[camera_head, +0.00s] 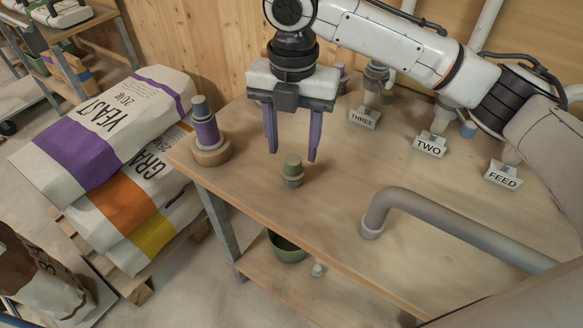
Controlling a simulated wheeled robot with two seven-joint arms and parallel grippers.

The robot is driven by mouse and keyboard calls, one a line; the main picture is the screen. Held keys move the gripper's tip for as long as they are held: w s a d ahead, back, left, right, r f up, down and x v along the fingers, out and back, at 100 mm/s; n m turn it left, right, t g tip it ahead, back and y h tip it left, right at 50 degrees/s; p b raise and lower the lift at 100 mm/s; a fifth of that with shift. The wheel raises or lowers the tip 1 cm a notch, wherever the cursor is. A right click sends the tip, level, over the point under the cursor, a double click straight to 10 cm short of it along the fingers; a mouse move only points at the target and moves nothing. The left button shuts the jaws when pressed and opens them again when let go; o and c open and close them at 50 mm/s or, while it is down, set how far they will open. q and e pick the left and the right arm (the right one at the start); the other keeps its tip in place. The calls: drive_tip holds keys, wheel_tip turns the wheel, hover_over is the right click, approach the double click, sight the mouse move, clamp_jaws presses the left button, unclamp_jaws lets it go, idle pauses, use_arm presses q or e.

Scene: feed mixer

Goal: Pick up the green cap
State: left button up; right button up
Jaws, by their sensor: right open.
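The green cap (293,161) is a small cylinder. It sits upright on a pale grey-green base (293,180) on the wooden table, near its front edge. My right gripper (291,155) points down from above with its two purple fingers apart. In the picture the cap shows between and slightly below the fingertips. I cannot tell whether the fingers are level with the cap or behind it. Nothing is held. My left gripper is not in view.
A purple and blue stacked piece (205,128) stands on a round wooden base at the table's left corner. A bent grey pipe (440,215) rises at right. Signs THREE (363,119), TWO (429,145) and FEED (502,175) stand behind. Sacks (105,130) lie left. A green bowl (285,247) is below.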

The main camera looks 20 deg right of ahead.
sight(293, 160)
drive_tip(key=shift+w+d+f, duration=0.1)
drive_tip(key=shift+w+f, duration=0.05)
drive_tip(key=shift+f, duration=2.9)
drive_tip(key=c, duration=0.9)
drive_tip(key=shift+r, duration=5.1)
